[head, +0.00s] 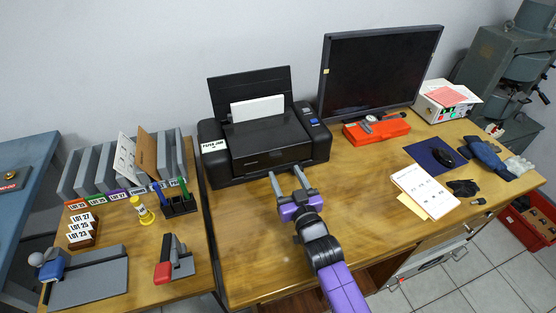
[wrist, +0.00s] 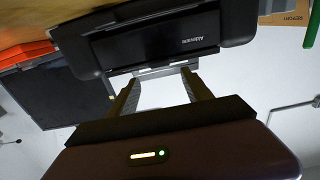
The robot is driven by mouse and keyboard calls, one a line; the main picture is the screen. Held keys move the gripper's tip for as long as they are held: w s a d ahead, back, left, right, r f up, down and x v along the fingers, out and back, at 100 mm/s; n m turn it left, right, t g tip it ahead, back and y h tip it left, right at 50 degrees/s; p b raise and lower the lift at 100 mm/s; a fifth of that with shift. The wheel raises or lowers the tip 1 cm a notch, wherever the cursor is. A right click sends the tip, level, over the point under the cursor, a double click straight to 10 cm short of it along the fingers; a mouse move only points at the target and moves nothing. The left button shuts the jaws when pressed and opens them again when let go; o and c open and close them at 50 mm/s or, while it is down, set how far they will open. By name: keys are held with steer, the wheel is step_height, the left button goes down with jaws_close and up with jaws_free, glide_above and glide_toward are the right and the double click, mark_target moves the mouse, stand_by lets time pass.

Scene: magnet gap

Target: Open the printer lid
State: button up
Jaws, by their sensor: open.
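The black printer (head: 262,148) stands at the back left of the wooden desk, with an upright rear flap (head: 250,85) holding white paper (head: 257,108). Its top looks closed; a white label is on its left front. My gripper (head: 286,172), purple with two grey fingers, is open and empty just in front of the printer's front face. In the wrist view the printer (wrist: 160,42) appears upside down. The open fingers (wrist: 160,80) point at its front, near a thin grey strip along the edge (wrist: 160,71). I cannot tell whether they touch it.
A monitor (head: 378,72) and red case (head: 376,130) stand right of the printer. A pen holder (head: 180,207) and lot cards (head: 83,231) are on the left table. Papers (head: 423,186) and a mouse pad (head: 434,156) lie at right. The desk between is mostly clear.

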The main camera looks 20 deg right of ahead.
mark_target(277, 156)
steer(key=shift+w+p, duration=0.45)
steer(key=shift+w, duration=3.35)
jaws_close()
